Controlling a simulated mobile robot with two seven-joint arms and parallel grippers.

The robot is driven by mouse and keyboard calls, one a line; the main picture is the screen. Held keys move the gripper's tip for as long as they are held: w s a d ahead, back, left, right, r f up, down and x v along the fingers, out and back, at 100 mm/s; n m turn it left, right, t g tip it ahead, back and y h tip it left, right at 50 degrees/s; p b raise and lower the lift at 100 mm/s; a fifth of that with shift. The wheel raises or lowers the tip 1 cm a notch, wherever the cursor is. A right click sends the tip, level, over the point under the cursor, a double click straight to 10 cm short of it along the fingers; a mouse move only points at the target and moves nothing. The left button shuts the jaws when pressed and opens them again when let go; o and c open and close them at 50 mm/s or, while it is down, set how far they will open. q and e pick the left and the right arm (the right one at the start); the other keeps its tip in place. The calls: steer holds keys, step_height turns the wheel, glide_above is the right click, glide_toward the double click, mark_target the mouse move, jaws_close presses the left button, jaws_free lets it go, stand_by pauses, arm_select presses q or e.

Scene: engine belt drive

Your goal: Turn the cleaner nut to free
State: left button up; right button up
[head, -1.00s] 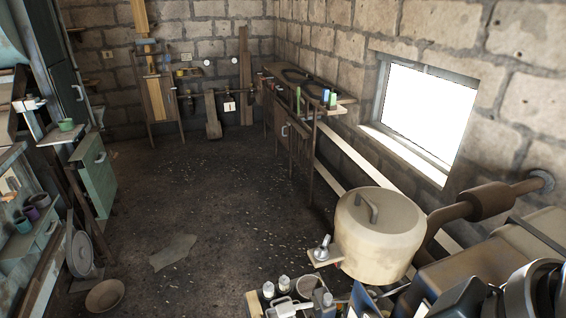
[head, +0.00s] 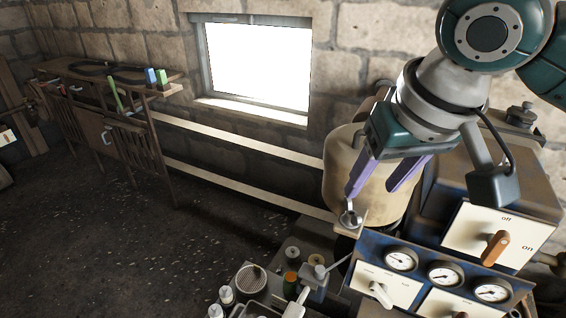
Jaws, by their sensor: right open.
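My right gripper (head: 374,189) hangs from the upper right with its two purple fingers apart, pointing down in front of the beige drum (head: 337,168). Its left fingertip is close above a small grey metal knob or nut (head: 350,219) on a pale plate beside the drum; I cannot tell whether they touch. Nothing shows between the fingers. I cannot tell whether this knob is the cleaner nut. My left gripper is not in view.
A blue panel with several gauges (head: 445,273) and a lever switch panel (head: 488,238) stand below and right of the gripper. Jars and tools crowd the surface (head: 262,303) at the bottom. A wooden rack (head: 115,100) stands left of the bright window (head: 257,65). Floor at left is open.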

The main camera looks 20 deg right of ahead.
mark_target(353, 215)
steer(key=p+x, duration=0.1)
steer(key=x, duration=0.8)
steer(key=shift+w+d+f, duration=0.15)
steer(key=shift+w+f, duration=0.05)
steer(key=shift+f, duration=0.05)
jaws_close()
stand_by(0.4)
